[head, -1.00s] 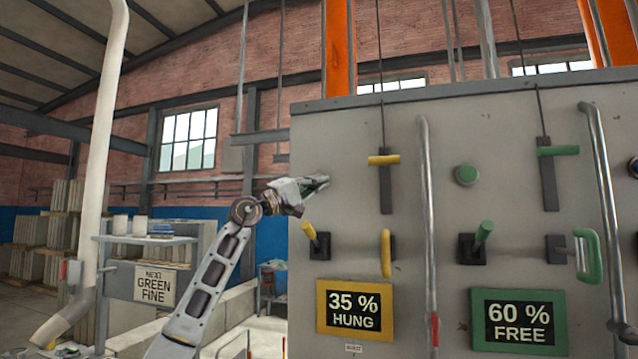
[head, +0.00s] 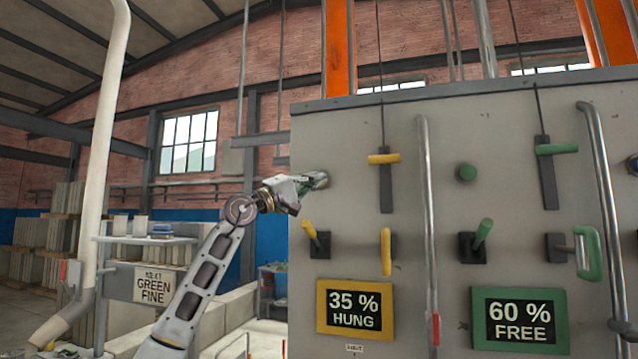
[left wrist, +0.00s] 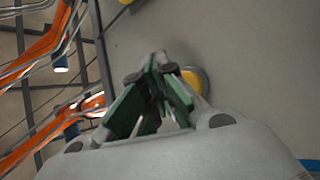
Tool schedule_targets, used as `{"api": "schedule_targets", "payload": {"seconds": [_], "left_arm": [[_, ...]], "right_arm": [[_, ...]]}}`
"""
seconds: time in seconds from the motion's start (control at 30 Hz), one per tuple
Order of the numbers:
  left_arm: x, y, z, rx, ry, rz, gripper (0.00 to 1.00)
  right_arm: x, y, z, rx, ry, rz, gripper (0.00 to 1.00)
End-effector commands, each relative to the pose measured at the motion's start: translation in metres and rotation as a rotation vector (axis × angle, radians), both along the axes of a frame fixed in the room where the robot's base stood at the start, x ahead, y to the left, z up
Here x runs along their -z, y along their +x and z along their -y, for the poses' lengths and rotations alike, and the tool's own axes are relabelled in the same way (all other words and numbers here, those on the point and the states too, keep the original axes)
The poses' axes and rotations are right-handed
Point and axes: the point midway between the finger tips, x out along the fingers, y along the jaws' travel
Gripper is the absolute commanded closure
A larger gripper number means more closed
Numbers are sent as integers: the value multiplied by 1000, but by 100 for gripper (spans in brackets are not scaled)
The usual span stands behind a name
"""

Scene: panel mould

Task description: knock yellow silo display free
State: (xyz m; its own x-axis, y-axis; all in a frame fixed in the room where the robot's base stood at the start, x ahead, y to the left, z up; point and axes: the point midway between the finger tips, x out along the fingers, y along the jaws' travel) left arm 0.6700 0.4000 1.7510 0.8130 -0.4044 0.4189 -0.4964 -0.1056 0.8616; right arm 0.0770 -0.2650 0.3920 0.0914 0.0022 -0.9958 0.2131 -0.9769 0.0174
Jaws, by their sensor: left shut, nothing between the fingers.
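The yellow-framed display (head: 354,335) on the grey silo panel reads "35 % HUNG". My left gripper (head: 318,181) is shut and empty at the panel's left side, above the yellow lever. It also shows in the left wrist view (left wrist: 158,72), with its green-padded fingers together. There, a round yellow button (left wrist: 192,80) in a grey ring sits on the panel just right of the fingers, partly hidden by them. I cannot tell whether they touch it. In the head view the gripper hides that button. My right gripper is not in view.
The yellow lever (head: 314,238), yellow slide handle (head: 384,159) and yellow upright handle (head: 386,251) stick out from the panel. A vertical grey pipe (head: 427,190) separates them from the green controls and the green display (head: 519,334), reading "60 % FREE".

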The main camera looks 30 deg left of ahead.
Motion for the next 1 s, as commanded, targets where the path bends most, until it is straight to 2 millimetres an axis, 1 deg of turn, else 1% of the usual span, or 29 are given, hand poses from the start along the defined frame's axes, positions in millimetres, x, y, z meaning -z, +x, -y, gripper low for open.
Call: {"api": "schedule_targets", "payload": {"seconds": [0.1, 0.5, 1.0], "left_arm": [[2, -7, 1, -2, 2, 0, 100], [1, -30, 7, -1, 2, 0, 100], [0, -32, 8, -1, 0, -1, 100]], "right_arm": [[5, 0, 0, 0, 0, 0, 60], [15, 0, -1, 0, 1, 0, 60], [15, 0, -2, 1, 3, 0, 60]]}}
